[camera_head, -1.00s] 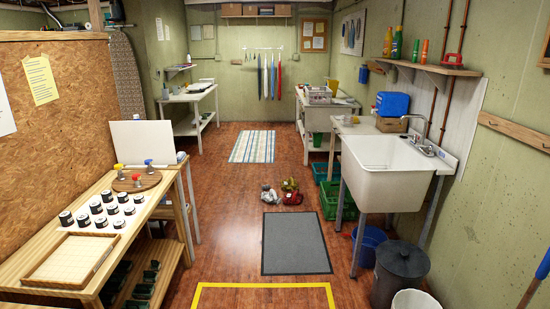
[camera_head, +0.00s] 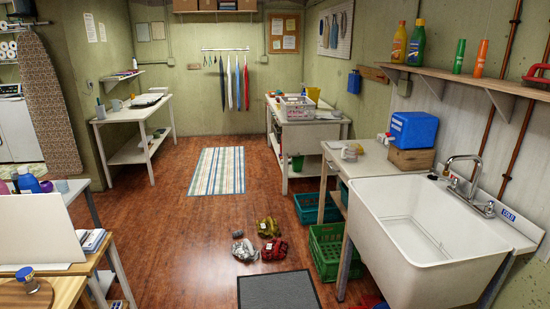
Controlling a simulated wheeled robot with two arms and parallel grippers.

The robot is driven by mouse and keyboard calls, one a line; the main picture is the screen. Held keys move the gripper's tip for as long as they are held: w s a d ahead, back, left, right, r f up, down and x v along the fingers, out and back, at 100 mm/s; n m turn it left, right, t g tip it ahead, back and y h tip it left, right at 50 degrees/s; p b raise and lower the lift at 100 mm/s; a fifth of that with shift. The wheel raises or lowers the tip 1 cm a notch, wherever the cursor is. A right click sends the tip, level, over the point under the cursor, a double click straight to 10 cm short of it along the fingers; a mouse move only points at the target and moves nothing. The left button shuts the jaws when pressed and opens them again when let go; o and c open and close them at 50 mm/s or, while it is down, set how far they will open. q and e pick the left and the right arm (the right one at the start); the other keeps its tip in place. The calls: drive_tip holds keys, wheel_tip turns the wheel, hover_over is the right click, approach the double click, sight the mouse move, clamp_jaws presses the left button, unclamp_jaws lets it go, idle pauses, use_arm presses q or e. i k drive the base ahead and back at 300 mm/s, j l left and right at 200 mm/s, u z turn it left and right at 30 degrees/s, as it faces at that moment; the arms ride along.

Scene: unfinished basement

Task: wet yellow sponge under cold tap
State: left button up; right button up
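The white utility sink (camera_head: 420,265) stands at the right, its basin looking empty. A chrome tap (camera_head: 465,160) rises from its back rim, with the spout over the basin. A handle with a blue mark (camera_head: 489,208) sits at the tap's right, beside a blue label (camera_head: 508,215) that appears to read COLD. I cannot tell whether water runs; no stream shows. I cannot make out a yellow sponge anywhere. Neither of my grippers is in view.
Green crates (camera_head: 327,250) stand below. Gloves or rags (camera_head: 271,247) lie on the floor near a grey mat (camera_head: 278,291).

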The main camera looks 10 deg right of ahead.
sight(490, 204)
drive_tip(key=i+z, duration=0.25)
drive_tip(key=i, duration=0.2)
drive_tip(key=i+z, duration=0.2)
drive_tip(key=i, duration=0.25)
drive_tip(key=i+j+z, duration=0.25)
drive_tip(key=i, duration=0.15)
drive_tip(key=i+j+z, duration=0.25)
drive_tip(key=i, duration=0.2)
drive_tip(key=z, duration=1.25)
